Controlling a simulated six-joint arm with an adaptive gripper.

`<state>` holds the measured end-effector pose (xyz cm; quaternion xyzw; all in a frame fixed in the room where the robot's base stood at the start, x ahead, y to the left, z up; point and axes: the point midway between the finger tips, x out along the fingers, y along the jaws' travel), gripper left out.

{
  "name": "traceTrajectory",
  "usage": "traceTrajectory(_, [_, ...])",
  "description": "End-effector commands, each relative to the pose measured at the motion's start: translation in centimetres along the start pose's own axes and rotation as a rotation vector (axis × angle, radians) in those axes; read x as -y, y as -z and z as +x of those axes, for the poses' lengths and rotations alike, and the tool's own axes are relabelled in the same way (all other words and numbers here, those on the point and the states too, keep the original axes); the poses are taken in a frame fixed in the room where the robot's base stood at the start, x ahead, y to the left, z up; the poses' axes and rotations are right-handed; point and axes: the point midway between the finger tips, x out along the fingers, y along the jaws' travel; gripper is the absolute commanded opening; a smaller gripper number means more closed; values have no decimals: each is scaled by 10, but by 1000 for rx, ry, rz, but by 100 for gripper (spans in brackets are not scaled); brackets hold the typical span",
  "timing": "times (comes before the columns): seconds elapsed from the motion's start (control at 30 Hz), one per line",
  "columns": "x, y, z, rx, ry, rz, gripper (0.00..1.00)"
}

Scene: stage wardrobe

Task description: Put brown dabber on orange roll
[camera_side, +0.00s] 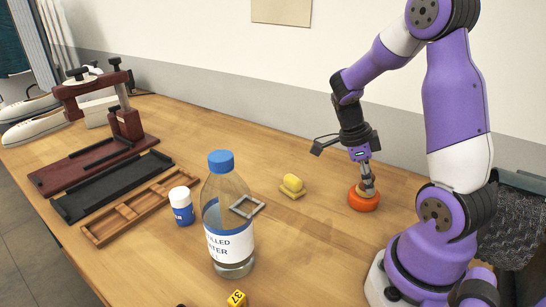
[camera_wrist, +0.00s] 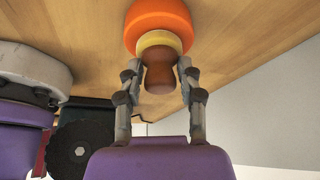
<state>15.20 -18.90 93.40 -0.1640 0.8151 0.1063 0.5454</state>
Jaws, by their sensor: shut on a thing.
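The orange roll (camera_side: 363,200) lies flat on the wooden table at the right, below my gripper. It also shows at the top of the wrist view (camera_wrist: 158,17). The brown dabber (camera_wrist: 159,75), with a yellowish band at its far end, is between my gripper's fingers (camera_wrist: 160,82). My gripper (camera_side: 367,184) is shut on the dabber, directly over the roll. The dabber's banded end meets or overlaps the roll in the wrist view; I cannot tell whether it rests on it. In the side view the fingers mostly hide the dabber.
A yellow dabber or block (camera_side: 292,185) sits left of the roll. A clear bottle with a blue cap (camera_side: 228,225), a white-and-blue jar (camera_side: 181,206) and a grey square frame (camera_side: 246,206) stand further left. A wooden tray (camera_side: 135,210) lies beyond. The table around the roll is clear.

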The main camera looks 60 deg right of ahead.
Motion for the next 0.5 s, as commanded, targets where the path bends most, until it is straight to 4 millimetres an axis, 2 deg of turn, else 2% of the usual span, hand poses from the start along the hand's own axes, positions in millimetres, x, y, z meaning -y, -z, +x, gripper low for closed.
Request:
traceTrajectory(0.03, [0,0,1,-1,-1,-1,47])
traceTrajectory(0.07, [0,0,1,0,-1,-1,62])
traceTrajectory(0.1, [0,0,1,0,-1,-1,71])
traceTrajectory(0.5, [0,1,-2,0,1,1,71])
